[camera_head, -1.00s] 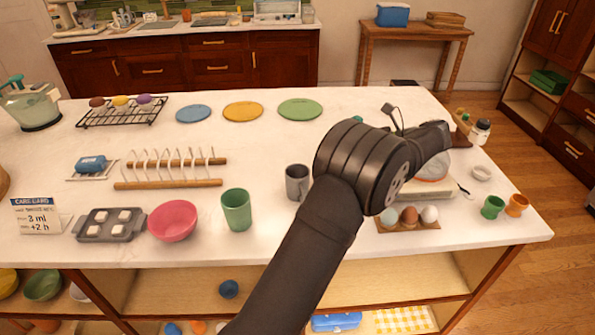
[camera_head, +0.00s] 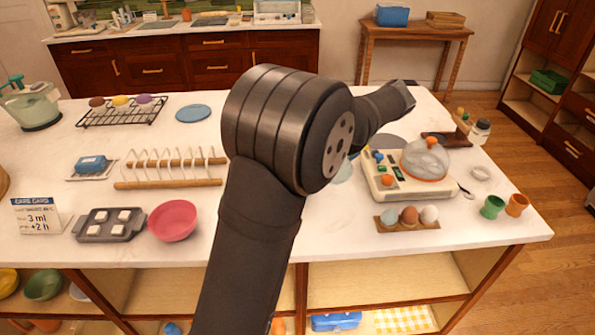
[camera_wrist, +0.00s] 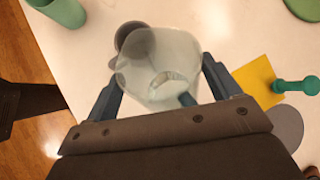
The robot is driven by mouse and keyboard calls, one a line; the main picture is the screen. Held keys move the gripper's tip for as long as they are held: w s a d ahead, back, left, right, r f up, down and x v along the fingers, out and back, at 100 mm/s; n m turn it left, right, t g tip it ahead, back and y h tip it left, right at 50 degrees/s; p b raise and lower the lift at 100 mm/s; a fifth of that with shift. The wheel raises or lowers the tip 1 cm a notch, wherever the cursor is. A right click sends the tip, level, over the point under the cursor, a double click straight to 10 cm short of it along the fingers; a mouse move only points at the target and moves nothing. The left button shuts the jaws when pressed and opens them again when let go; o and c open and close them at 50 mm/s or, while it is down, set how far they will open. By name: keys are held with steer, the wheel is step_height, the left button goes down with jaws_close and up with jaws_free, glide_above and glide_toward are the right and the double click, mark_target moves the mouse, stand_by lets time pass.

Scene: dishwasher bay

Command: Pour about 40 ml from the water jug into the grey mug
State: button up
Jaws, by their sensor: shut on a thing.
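The clear water jug (camera_wrist: 158,58) is between the two fingers of my gripper (camera_wrist: 163,84) in the wrist view, and the gripper is shut on it. The grey mug (camera_wrist: 127,36) shows just beyond the jug, partly covered by it. I cannot tell the water level, the jug's exact tilt, or whether jug and mug touch. In the head view my arm hides the mug and the gripper. A pale, clear patch right of my arm may be part of the jug.
A green cup (camera_wrist: 64,12) stands beside the mug. A yellow cloth (camera_wrist: 258,82), a teal object (camera_wrist: 296,85) and a grey disc (camera_wrist: 284,128) lie right of the jug. A cream appliance with a clear dome (camera_head: 425,158) and an egg holder (camera_head: 408,223) stand right of my arm.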

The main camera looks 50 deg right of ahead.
steer(key=w+a+g+h, duration=0.1)
steer(key=w+a+r+n+g+h, duration=0.1)
steer(key=h, duration=0.1)
steer(key=shift+w+a+g, duration=0.1)
steer(key=shift+a+g, duration=0.3)
steer(key=shift+w+a+r+g+h, duration=0.45)
steer(key=shift+g+h, duration=0.25)
steer(key=shift+h, duration=0.2)
steer(key=shift+w+a+r+n+g+h, duration=0.35)
steer(key=shift+a+n+g+h, duration=0.3)
steer(key=shift+h, duration=0.35)
steer(key=shift+s+d, duration=0.1)
steer(key=shift+d, duration=0.2)
steer(key=shift+s+d, duration=0.15)
steer(key=shift+d, duration=0.05)
steer(key=shift+s+d, duration=0.15)
steer(key=shift+s+d, duration=0.1)
steer(key=shift+d, duration=0.05)
steer(key=shift+s, duration=0.1)
